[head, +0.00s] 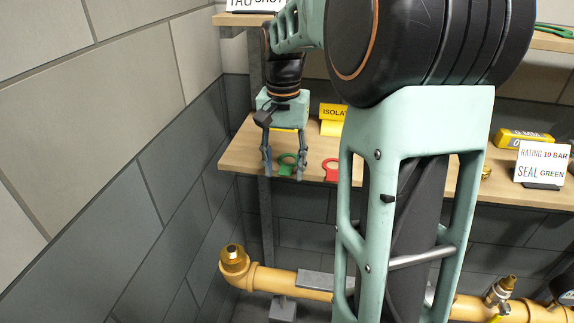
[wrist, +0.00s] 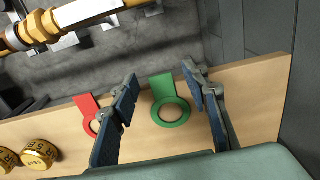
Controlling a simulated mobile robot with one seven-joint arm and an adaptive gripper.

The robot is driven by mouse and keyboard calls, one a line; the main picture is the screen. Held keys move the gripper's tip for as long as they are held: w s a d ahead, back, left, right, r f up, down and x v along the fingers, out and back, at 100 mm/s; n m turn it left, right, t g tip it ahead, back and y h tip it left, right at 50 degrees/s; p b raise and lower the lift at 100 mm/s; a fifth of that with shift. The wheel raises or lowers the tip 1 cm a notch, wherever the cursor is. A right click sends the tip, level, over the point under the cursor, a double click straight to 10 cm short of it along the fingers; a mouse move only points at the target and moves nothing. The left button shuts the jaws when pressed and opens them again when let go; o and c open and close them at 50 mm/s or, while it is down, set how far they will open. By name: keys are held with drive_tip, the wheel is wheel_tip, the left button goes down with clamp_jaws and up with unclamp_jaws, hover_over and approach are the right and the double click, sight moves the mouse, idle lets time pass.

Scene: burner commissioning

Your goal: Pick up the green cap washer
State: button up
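The green cap washer (head: 287,162) lies flat near the front left edge of the wooden shelf in the head view. It is a ring with a straight tab, and it also shows in the wrist view (wrist: 181,111). My gripper (head: 283,175) points down over it with its fingers apart. In the wrist view, my gripper (wrist: 164,90) has one finger on each side of the green washer, with nothing held. The left finger partly covers a red washer (wrist: 86,103) beside the green one. Whether the fingertips touch the shelf is not clear.
The wooden shelf (head: 237,157) ends at a tiled wall on the left. A yellow sign (head: 332,112), partly hidden, stands behind. A card reading "RATING 10 BAR SEAL GREEN" (head: 543,163) stands at right. Brass caps (wrist: 38,153) lie past the red washer. A yellow pipe (head: 285,281) runs below.

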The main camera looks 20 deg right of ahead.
drive_tip(key=c, duration=1)
drive_tip(key=shift+r, duration=0.15)
